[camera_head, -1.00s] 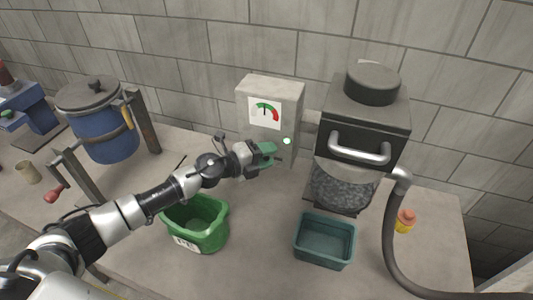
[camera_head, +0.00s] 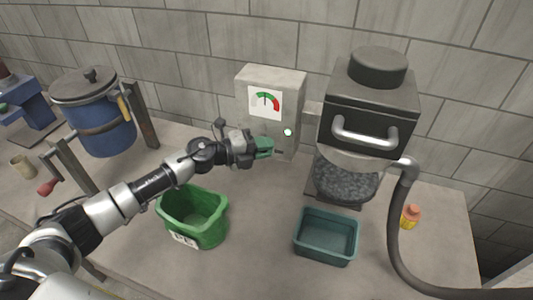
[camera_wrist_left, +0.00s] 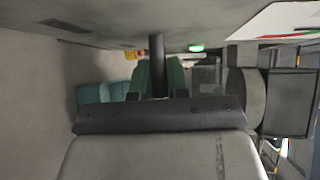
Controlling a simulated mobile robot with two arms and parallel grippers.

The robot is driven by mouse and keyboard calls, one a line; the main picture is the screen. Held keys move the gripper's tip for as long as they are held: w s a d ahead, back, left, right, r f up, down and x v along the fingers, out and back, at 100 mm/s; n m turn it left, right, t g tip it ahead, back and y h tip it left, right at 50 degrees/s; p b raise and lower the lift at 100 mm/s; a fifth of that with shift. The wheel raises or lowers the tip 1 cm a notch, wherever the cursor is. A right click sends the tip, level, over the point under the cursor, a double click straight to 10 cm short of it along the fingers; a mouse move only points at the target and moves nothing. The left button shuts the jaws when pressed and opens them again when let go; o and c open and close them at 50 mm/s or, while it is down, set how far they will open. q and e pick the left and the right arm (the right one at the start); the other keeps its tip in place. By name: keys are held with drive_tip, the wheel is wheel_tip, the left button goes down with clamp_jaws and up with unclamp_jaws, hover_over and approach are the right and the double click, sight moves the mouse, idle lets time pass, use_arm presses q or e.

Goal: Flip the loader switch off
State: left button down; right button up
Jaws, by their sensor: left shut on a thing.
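The loader control box (camera_head: 270,92) is a pale grey cabinet against the wall, with a red and green gauge (camera_head: 265,101) and a lit green lamp (camera_head: 287,132). The lamp also glows in the left wrist view (camera_wrist_left: 196,47). My left gripper (camera_head: 268,148) is at the lower front of the box. In the left wrist view, its green fingers are shut on the dark switch lever (camera_wrist_left: 156,48), which sticks out from the box face. The gripper hides the lever in the head view. My right gripper is not in view.
A black loader with a silver handle (camera_head: 366,140) and a hose (camera_head: 397,230) stands right of the box. A green bucket (camera_head: 222,225), a teal bin (camera_head: 325,255) and a small orange-yellow bottle (camera_head: 410,217) are on the table. A blue drum (camera_head: 104,132) stands left.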

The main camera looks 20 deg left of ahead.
use_arm(q)
drive_tip(key=shift+w+a+m+g+h+b, duration=0.1)
drive_tip(key=shift+a+m+g+h+b, duration=0.45)
drive_tip(key=shift+m+g+b, duration=1.1)
drive_tip(key=shift+s+a+m+g+h+b, duration=0.1)
drive_tip(key=shift+a+m+g+h+b, duration=0.65)
drive_tip(key=shift+g+b, duration=1.5)
drive_tip(key=shift+w+a+m+g+h+b, duration=0.15)
drive_tip(key=shift+m+g+h+b, duration=0.25)
drive_tip(key=shift+m+g+b, duration=1.6)
drive_tip(key=shift+n+t+b, duration=0.4)
drive_tip(key=shift+t+b, duration=0.1)
drive_tip(key=shift+t, duration=0.1)
drive_tip(key=c, duration=1.1)
unclamp_jaws()
drive_tip(key=shift+a, duration=0.1)
drive_tip(key=a+r+b, duration=0.1)
drive_tip(key=a+b, duration=0.1)
drive_tip(key=a, duration=0.8)
drive_tip(key=shift+w+a+r+b, duration=0.2)
drive_tip(key=shift+a+r+b, duration=0.05)
drive_tip(key=shift+r+b, duration=0.1)
